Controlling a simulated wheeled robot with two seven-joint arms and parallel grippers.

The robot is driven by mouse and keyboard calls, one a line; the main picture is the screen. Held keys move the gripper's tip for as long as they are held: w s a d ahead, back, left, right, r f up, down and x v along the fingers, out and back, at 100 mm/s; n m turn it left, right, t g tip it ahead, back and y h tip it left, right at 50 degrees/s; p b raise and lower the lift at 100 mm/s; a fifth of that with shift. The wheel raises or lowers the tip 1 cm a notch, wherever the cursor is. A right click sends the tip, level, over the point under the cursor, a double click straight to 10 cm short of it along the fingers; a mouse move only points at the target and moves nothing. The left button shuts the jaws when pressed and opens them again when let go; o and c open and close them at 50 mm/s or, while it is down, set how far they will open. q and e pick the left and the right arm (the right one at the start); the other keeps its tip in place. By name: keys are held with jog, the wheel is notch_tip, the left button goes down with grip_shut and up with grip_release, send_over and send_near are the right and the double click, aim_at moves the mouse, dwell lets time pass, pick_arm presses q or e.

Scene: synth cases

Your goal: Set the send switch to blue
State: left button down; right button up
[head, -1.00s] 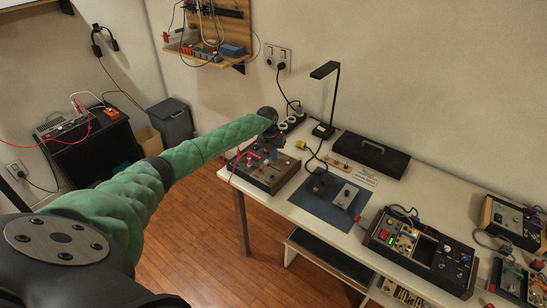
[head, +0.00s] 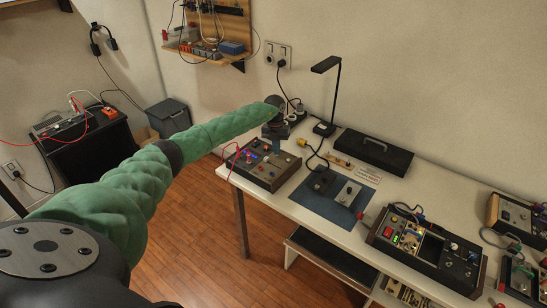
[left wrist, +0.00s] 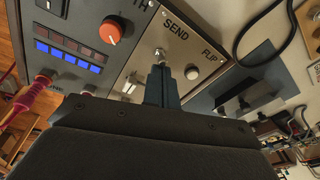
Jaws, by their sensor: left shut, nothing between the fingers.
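The control box (head: 262,176) stands at the left end of the white bench. In the left wrist view its beige panel (left wrist: 215,40) carries the word SEND beside a small metal toggle, the send switch (left wrist: 159,55). A row of blue lights (left wrist: 69,56) is lit on the darker panel to its left. My left gripper (head: 275,146) is over the back right of the box. In the left wrist view its fingers (left wrist: 160,73) are together, empty, just below the toggle; I cannot tell whether they touch it. My right gripper is out of view.
A white button (left wrist: 192,73) marked FLIP and an orange knob (left wrist: 110,31) flank the switch. Red plugs (left wrist: 39,92) stand up at the left. A desk lamp (head: 326,128), a black case (head: 375,152) and a blue mat (head: 325,205) lie to the right of the box.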

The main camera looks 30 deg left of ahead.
pick_arm(q)
jog(key=shift+r, duration=0.1)
jog(key=shift+r+p, duration=0.15)
jog(key=shift+p, duration=0.15)
jog(key=shift+r, duration=0.6)
